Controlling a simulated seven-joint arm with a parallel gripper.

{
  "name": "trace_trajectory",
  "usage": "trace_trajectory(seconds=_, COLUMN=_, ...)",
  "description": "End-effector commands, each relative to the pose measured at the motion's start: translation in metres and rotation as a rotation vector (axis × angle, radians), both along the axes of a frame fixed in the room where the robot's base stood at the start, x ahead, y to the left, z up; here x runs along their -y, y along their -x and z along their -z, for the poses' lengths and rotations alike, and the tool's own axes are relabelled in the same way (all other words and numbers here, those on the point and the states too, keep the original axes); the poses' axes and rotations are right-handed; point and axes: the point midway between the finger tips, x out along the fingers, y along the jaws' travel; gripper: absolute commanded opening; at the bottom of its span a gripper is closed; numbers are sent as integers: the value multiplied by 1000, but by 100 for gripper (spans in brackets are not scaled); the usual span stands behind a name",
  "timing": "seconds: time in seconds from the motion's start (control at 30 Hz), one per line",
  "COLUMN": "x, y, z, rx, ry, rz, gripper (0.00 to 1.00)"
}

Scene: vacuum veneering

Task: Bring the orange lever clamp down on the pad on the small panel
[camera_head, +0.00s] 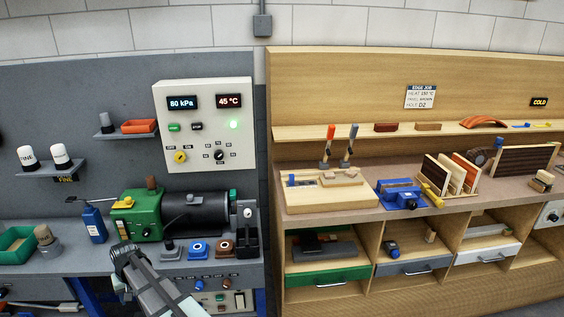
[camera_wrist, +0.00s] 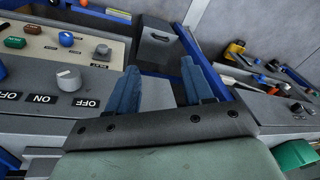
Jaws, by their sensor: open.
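The orange lever clamp (camera_head: 331,132) stands with its handle up at the back of a light wooden board (camera_head: 325,201) on the right-hand bench. A second clamp with a grey-blue handle (camera_head: 353,131) stands up just right of it. Small panels and pads lie on the board in front of the clamps; which pad is on the small panel is too small to tell. My gripper (camera_head: 125,254) is far to the left, by the green pump. Its two blue fingers are apart and empty in the wrist view (camera_wrist: 163,85). No clamp shows in the wrist view.
The green pump (camera_head: 140,215) and its dark cylinder (camera_head: 195,212) stand beside my gripper. A control box (camera_head: 205,125) hangs above. A blue vise (camera_head: 401,194) sits right of the board, with panels in a rack (camera_head: 445,173). A shelf (camera_head: 400,131) runs behind the clamps.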

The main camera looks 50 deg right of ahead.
Motion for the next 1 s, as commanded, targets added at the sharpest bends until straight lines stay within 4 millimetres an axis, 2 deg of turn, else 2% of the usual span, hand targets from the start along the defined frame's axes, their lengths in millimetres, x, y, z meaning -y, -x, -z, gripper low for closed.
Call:
trace_trajectory(seconds=0.03, x=5, y=-16, z=-20, rx=28, ry=0, rz=8, gripper=51)
trace_trajectory(seconds=0.17, x=25, y=-41, z=-68, rx=92, ry=6, rz=22, gripper=51)
trace_trajectory(seconds=0.27, x=60, y=-53, z=-107, rx=142, ry=31, rz=28, gripper=51)
trace_trajectory(seconds=0.33, x=97, y=-52, z=-129, rx=169, ry=66, rz=23, gripper=51)
trace_trajectory(seconds=0.57, x=208, y=-20, z=-161, rx=192, ry=187, rz=-14, gripper=51)
trace_trajectory(seconds=0.83, x=334, y=37, z=-196, rx=171, ry=320, rz=-42, gripper=51)
trace_trajectory(seconds=1.0, x=410, y=71, z=-232, rx=152, ry=360, rz=-5, gripper=51)
